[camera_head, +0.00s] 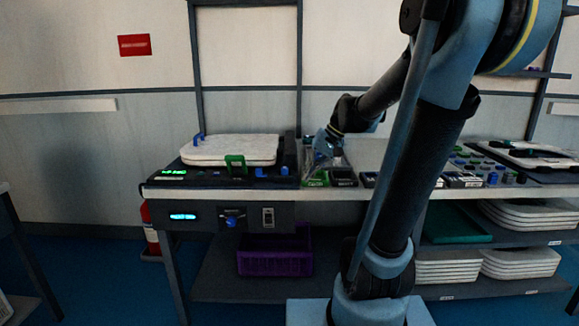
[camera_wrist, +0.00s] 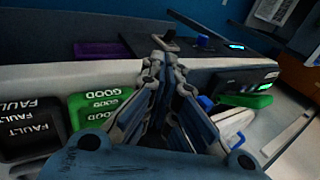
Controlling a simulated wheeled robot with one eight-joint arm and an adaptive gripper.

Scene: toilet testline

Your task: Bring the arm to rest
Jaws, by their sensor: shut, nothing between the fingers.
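My arm reaches from the right side of the head view over the workbench. My gripper (camera_head: 326,152) hangs low over the bench, just right of the test station. In the wrist view my gripper (camera_wrist: 166,62) has its fingers converging at the tips, shut and empty. Its fingers are above the bench edge, between the green GOOD bins and the station. The arm is bent, with its elbow high at the right of the head view.
A white seat-like lid (camera_head: 232,150) lies on the test station. Green GOOD bins (camera_wrist: 101,100) and black FAULT bins (camera_wrist: 28,128) are close by my gripper. A purple crate (camera_head: 275,255) is under the bench. A fire extinguisher (camera_head: 150,229) stands at its left. Blue floor is free at left.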

